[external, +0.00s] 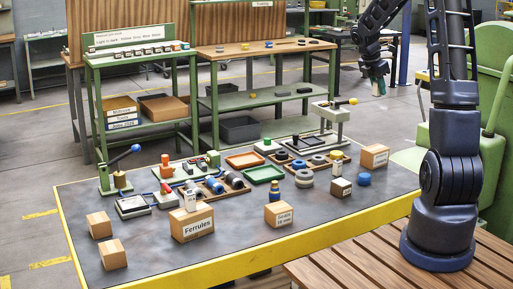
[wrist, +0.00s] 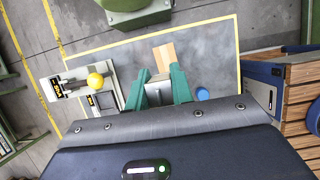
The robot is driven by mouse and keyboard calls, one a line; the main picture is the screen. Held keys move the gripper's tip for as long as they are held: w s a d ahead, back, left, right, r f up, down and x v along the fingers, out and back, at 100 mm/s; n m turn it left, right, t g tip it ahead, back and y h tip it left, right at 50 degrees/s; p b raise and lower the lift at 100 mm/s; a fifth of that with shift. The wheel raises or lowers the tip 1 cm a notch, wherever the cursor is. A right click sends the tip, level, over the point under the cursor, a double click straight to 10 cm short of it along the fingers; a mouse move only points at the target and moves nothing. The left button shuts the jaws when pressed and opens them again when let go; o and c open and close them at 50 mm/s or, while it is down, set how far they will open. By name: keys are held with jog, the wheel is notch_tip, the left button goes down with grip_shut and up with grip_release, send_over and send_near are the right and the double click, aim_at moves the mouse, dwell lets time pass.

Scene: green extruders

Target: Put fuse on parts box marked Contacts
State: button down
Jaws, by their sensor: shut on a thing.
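My gripper (external: 377,84) is raised at the upper right in the external view, well above the table. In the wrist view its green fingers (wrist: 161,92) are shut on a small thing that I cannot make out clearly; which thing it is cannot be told. A tan labelled box (external: 374,157) stands at the table's right end; its label is too small to read for sure. It appears in the wrist view as a tan box (wrist: 164,54) beyond the fingertips. Other labelled boxes are one reading Ferrules (external: 192,224) and a smaller one (external: 279,215) at the front edge.
The grey table (external: 150,262) has a yellow edge. A blue round part (external: 364,179) and a dark box (external: 340,188) are near the tan box. Trays and several small parts fill the middle.

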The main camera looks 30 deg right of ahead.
aim_at(380, 147)
jog(key=f, duration=0.6)
jog(key=d+f, duration=0.1)
jog(key=f, duration=1.2)
jog(key=shift+s+d+f, duration=0.1)
jog(key=shift+d+f, duration=0.2)
jog(key=shift+d, duration=0.05)
jog(key=shift+f, duration=0.1)
jog(key=c, duration=1.2)
grip_release()
